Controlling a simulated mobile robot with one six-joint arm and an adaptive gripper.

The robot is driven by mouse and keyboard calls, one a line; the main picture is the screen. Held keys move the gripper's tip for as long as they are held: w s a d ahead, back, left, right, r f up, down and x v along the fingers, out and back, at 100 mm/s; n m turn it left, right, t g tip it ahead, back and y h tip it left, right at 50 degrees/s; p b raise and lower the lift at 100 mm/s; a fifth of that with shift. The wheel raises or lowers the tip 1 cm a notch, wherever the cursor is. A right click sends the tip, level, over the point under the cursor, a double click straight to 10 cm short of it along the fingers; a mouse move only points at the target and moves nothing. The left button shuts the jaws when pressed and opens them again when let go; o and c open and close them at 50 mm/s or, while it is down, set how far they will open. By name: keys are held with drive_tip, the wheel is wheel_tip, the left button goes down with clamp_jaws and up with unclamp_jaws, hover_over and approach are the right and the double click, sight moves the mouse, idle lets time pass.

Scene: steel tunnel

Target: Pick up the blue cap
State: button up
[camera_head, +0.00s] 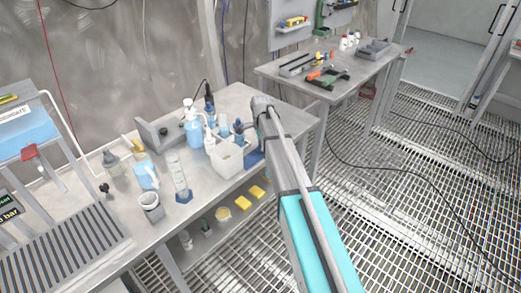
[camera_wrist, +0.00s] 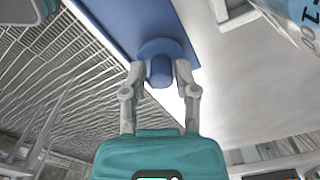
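The blue cap (camera_wrist: 160,72) shows in the wrist view as a short cylinder on a wider round blue flange. It sits at the edge of a flat blue surface (camera_wrist: 112,18). My gripper (camera_wrist: 160,66) has its two grey fingers apart, one on each side of the cap's cylinder. Small gaps seem to show between fingers and cylinder; whether the tips touch the flange is unclear. In the head view my arm reaches over the bench's right part, and the fingers and this cap cannot be made out there.
On the bench (camera_head: 100,238) a white bin (camera_head: 227,160) stands beside my arm. A second table (camera_head: 345,85) with tools stands behind. Grated floor lies to the right.

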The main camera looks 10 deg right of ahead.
drive_tip(key=c, duration=0.3)
drive_tip(key=shift+r, duration=0.15)
drive_tip(key=shift+c, duration=0.2)
drive_tip(key=shift+r+p, duration=0.9)
drive_tip(key=shift+p, duration=0.1)
drive_tip(key=s+d+r+p, duration=0.2)
drive_tip(key=s+r+p, duration=0.9)
drive_tip(key=s, duration=0.2)
drive_tip(key=shift+s+d, duration=0.15)
drive_tip(key=shift+s, duration=0.25)
